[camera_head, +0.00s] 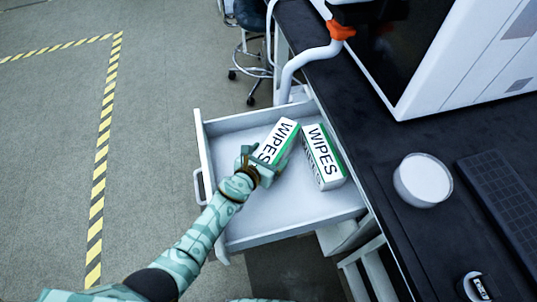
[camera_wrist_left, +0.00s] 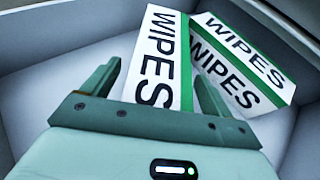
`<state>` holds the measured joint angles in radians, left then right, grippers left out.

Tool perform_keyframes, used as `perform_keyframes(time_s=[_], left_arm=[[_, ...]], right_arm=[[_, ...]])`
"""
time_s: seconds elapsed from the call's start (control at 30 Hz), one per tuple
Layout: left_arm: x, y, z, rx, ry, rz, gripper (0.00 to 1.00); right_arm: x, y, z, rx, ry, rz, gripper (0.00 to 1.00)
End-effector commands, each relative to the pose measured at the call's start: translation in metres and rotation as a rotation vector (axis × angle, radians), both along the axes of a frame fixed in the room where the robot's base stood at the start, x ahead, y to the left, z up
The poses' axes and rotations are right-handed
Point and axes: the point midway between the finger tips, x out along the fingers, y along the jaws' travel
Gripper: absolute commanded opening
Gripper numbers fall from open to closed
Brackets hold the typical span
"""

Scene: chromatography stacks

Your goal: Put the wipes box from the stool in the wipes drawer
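The open wipes drawer (camera_head: 275,219) is light grey and pulled out from under the black bench. Two white-and-green wipes boxes are inside it. One wipes box (camera_head: 276,139) lies at an angle by my left gripper (camera_head: 256,162); in the left wrist view this box (camera_wrist_left: 158,60) lies between the fingers of the left gripper (camera_wrist_left: 158,92). The fingers are apart, with a visible gap beside the box on the left. The other wipes box (camera_head: 322,158) sits just right of it and also shows in the left wrist view (camera_wrist_left: 240,62). The stool's seat is not clearly visible.
A wheeled chair (camera_head: 254,52) stands behind the drawer. The black bench (camera_head: 385,150) at right carries a white machine (camera_head: 440,75), a round white container (camera_head: 422,180) and a keyboard (camera_head: 505,195). The drawer's front and left side have free room. Yellow-black tape (camera_head: 100,175) marks the floor.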

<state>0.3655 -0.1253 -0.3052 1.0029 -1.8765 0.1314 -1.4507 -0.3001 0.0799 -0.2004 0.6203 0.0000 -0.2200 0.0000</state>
Motion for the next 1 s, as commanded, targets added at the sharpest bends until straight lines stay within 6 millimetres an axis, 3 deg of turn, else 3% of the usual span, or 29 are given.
perform_keyframes(time_s=[0.37, 0.8, 1.0], left_arm=[[-0.005, 0.003, 0.009, 0.0, -0.001, 0.0, 0.85], [-0.083, 0.042, 0.046, 0.0, -0.002, 0.0, 0.85], [-0.098, 0.05, 0.051, 0.0, -0.001, 0.0, 0.85]], right_arm=[[0.004, 0.0, 0.008, -0.001, -0.009, 0.0, 0.36], [0.024, -0.001, 0.053, -0.001, -0.056, 0.0, 0.36], [0.025, -0.001, 0.057, 0.0, -0.061, 0.0, 0.36]])
